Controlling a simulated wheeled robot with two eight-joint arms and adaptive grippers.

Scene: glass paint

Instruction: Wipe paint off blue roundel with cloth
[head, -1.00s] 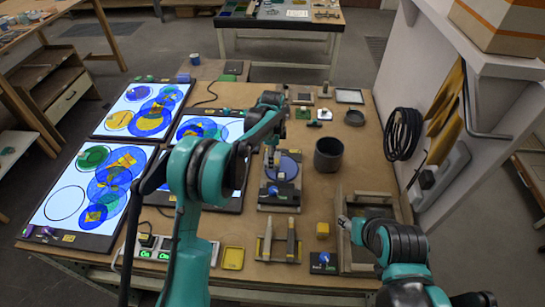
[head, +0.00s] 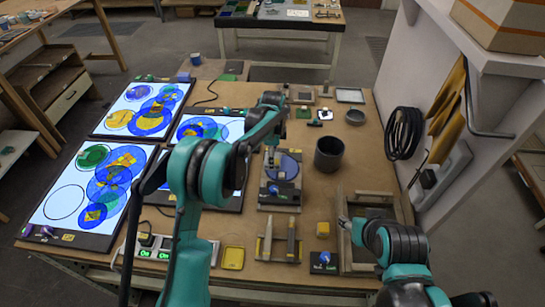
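The blue roundel (head: 289,165) lies flat on a grey fixture (head: 279,207) near the middle of the bench. Any paint on it is too small to make out. My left arm reaches over the bench to the left of the roundel. My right gripper (head: 344,222) is low at the left edge of a wooden-framed tray (head: 376,194), right of the roundel. Its fingers are too small to show whether they are open. I cannot clearly identify the cloth; a small white item (head: 325,114) lies at the back.
Lit panels with coloured glass circles (head: 65,202) fill the left. A dark cup (head: 328,155) stands right of the roundel. A shelf wall (head: 470,120) bounds the right.

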